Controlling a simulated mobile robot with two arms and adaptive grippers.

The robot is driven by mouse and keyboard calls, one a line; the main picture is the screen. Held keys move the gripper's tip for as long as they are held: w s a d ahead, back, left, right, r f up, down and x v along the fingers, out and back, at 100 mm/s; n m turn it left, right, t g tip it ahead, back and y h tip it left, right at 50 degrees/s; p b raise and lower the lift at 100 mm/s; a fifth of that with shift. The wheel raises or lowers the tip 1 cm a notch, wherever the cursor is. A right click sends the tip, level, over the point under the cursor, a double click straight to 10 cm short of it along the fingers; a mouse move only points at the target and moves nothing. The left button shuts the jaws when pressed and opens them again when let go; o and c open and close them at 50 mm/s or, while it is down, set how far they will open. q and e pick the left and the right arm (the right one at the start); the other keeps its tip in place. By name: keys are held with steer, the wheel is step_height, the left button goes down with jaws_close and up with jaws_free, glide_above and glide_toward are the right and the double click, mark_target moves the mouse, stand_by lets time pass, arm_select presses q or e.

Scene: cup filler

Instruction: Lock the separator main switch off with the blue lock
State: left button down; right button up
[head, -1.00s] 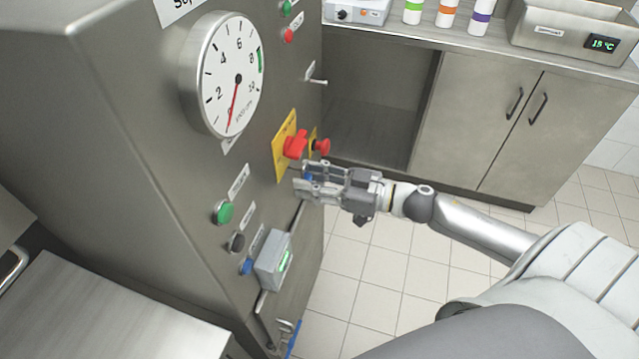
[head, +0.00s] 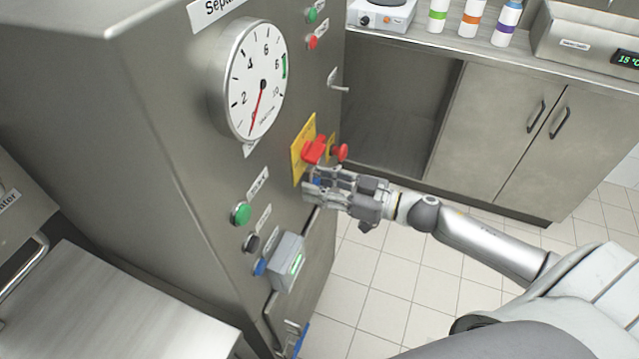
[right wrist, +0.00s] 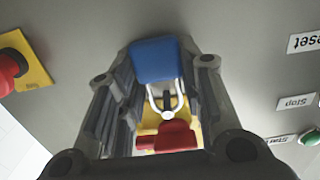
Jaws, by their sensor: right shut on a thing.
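The separator main switch (head: 314,150) is a red handle on a yellow plate (head: 297,160) on the front of the steel cabinet. It also shows in the right wrist view (right wrist: 170,138). My right gripper (head: 312,187) is at the lower edge of the plate, shut on the blue lock (right wrist: 154,60). In the right wrist view the lock's pale shackle (right wrist: 168,103) points towards the red handle and overlaps the yellow plate. I cannot tell whether the shackle passes through anything. In the head view the gripper hides most of the lock. My left gripper is not in view.
A red emergency button (head: 341,152) sits just right of the switch. A gauge (head: 255,80) is above, and green (head: 241,213), black and blue buttons are below left. Open floor lies to the right.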

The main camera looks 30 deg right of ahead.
steer(key=o, duration=1.1)
steer(key=shift+o, duration=0.2)
steer(key=v, duration=1.2)
